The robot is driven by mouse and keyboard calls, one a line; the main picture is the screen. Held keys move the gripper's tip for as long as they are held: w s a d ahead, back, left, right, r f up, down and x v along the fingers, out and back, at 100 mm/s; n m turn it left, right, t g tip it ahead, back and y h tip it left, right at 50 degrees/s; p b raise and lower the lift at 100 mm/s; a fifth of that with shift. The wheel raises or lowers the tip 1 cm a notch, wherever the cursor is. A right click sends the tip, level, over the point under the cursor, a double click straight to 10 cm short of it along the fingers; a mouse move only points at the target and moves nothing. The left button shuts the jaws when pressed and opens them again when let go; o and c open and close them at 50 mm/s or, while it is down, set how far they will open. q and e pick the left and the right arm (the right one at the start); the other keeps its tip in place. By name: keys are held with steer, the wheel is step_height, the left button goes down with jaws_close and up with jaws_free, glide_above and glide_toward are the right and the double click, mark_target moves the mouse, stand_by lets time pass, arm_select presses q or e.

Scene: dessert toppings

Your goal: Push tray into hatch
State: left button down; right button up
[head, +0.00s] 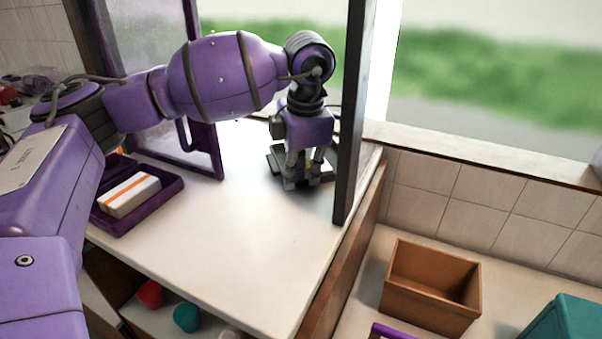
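A dark purple tray (172,189) sits on the white counter at the left, partly hidden by my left arm. A white box with an orange stripe (130,197) lies in it. A purple-framed glass panel (211,150) with a handle stands upright behind the tray; I cannot tell for certain whether it is the hatch door. My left gripper (304,178) points down close to the counter's back right, beside a dark upright post. Its fingers look spread, with nothing clearly between them. It is well right of the tray and apart from it. My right gripper is out of view.
The white counter (220,245) is clear between tray and gripper. The dark post (352,130) stands at its right edge. Lower right are a brown open box (433,290) and a teal container (568,325). Red and teal round things (186,317) lie on a shelf below.

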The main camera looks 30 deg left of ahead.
arm_select(q)
steer(key=c, duration=1.9)
jaws_free()
steer(key=shift+o, duration=0.2)
step_height(320, 180, up, 8)
steer(key=shift+s+d, duration=0.3)
steer(key=shift+s, duration=0.1)
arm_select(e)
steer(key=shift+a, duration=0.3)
